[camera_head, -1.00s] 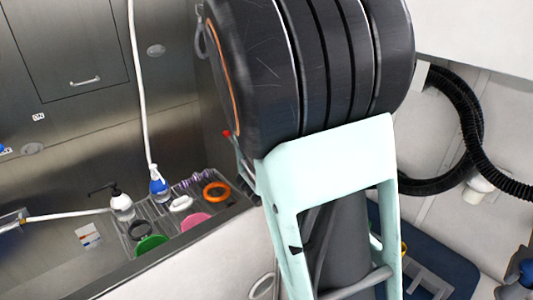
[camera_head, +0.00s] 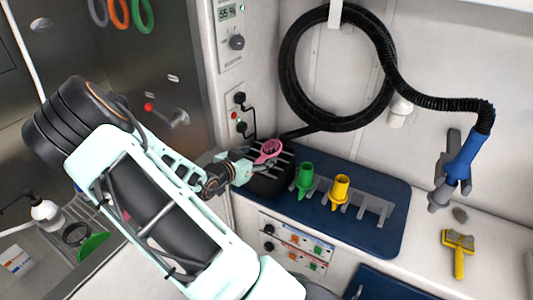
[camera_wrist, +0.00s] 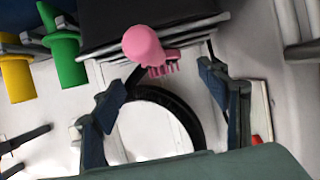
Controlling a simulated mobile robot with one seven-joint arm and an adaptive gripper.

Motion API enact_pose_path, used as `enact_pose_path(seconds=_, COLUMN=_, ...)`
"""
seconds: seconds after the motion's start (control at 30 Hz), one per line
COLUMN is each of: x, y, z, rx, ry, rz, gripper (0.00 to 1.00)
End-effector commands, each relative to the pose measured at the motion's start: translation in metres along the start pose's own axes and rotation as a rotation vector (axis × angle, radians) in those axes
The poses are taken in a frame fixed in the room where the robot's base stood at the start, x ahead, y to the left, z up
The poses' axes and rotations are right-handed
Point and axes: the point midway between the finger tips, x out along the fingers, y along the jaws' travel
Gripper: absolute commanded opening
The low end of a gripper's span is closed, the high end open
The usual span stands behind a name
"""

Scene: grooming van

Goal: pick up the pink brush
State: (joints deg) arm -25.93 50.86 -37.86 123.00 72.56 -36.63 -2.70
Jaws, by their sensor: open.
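The pink brush (camera_head: 268,150) lies on top of a black slatted box (camera_head: 268,182) by the wall in the head view. In the wrist view the pink brush (camera_wrist: 143,45) shows its rounded end and bristles, at the edge of the dark box. My gripper (camera_head: 243,166) is just left of the brush in the head view. In the wrist view my gripper (camera_wrist: 170,72) is open, with one finger on each side below the brush. The bristles show near the gap between the fingertips. I cannot tell whether any finger touches the brush.
Green (camera_head: 305,178) and yellow (camera_head: 340,188) nozzles stand in a rack on the blue mat (camera_head: 388,230), right of the box. A black hose (camera_head: 285,80) hangs on the wall behind. A yellow tool (camera_head: 459,250) lies on the right counter. A control panel (camera_head: 231,45) stands behind the gripper.

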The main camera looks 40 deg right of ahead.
Motion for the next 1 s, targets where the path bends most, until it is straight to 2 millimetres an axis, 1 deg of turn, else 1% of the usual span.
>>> enact_pose_path(seconds=0.03, x=0.006, y=0.000, z=0.000, rx=-0.001, ry=0.001, rz=0.000, gripper=0.68)
enact_pose_path(seconds=0.23, x=0.021, y=0.000, z=-0.002, rx=-0.001, ry=0.000, rz=0.000, gripper=0.68)
enact_pose_path(seconds=0.4, x=0.047, y=0.000, z=-0.008, rx=-0.001, ry=0.000, rz=0.002, gripper=0.68)
enact_pose_path(seconds=0.5, x=0.059, y=-0.001, z=-0.006, rx=-0.002, ry=-0.001, rz=0.000, gripper=0.68)
enact_pose_path(seconds=0.6, x=0.065, y=-0.001, z=-0.006, rx=-0.001, ry=-0.001, rz=-0.001, gripper=0.68)
enact_pose_path(seconds=0.8, x=0.065, y=-0.001, z=-0.006, rx=-0.001, ry=-0.001, rz=-0.002, gripper=0.68)
enact_pose_path(seconds=0.83, x=0.065, y=-0.001, z=-0.006, rx=-0.001, ry=-0.001, rz=-0.002, gripper=0.67)
enact_pose_path(seconds=1.0, x=0.065, y=-0.001, z=-0.006, rx=-0.001, ry=-0.001, rz=-0.002, gripper=0.48)
